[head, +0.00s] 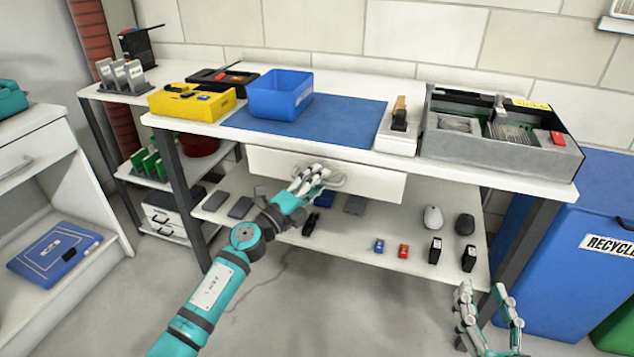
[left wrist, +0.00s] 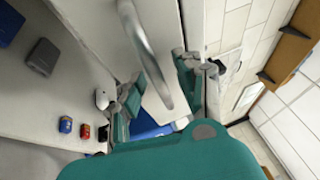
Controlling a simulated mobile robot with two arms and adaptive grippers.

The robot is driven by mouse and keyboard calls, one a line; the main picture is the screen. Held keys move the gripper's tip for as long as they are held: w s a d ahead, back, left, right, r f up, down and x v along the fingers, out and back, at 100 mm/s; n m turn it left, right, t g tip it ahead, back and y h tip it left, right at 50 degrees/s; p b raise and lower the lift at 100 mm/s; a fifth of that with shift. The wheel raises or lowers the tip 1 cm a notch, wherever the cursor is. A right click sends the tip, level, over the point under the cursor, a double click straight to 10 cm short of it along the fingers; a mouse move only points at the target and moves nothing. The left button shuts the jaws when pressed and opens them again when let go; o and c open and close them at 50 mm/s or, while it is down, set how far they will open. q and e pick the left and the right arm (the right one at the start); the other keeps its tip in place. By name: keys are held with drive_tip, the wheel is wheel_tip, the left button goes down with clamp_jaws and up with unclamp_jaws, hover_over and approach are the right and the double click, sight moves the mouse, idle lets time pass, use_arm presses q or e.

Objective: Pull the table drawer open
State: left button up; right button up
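The white table drawer (head: 378,186) sits under the front edge of the worktable and looks closed or nearly so. Its curved metal handle (left wrist: 147,52) shows large in the left wrist view. My left gripper (head: 308,181) is at the handle, in front of the drawer's middle. In the left wrist view my left gripper (left wrist: 158,88) has its fingers apart, with the handle bar between them. Whether they touch it is unclear. In the head view the fingers partly hide the handle. My right gripper (head: 488,308) is open and empty at the lower right, away from the drawer.
The worktable (head: 404,166) carries a blue bin (head: 281,94), a yellow tray (head: 192,103) and a grey box of parts (head: 492,149). A lower shelf (head: 345,240) holds several small items below the drawer. Floor in front is clear.

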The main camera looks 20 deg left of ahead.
use_arm(q)
clamp_jaws()
drive_tip(key=shift+s+f, duration=0.1)
idle(0.4)
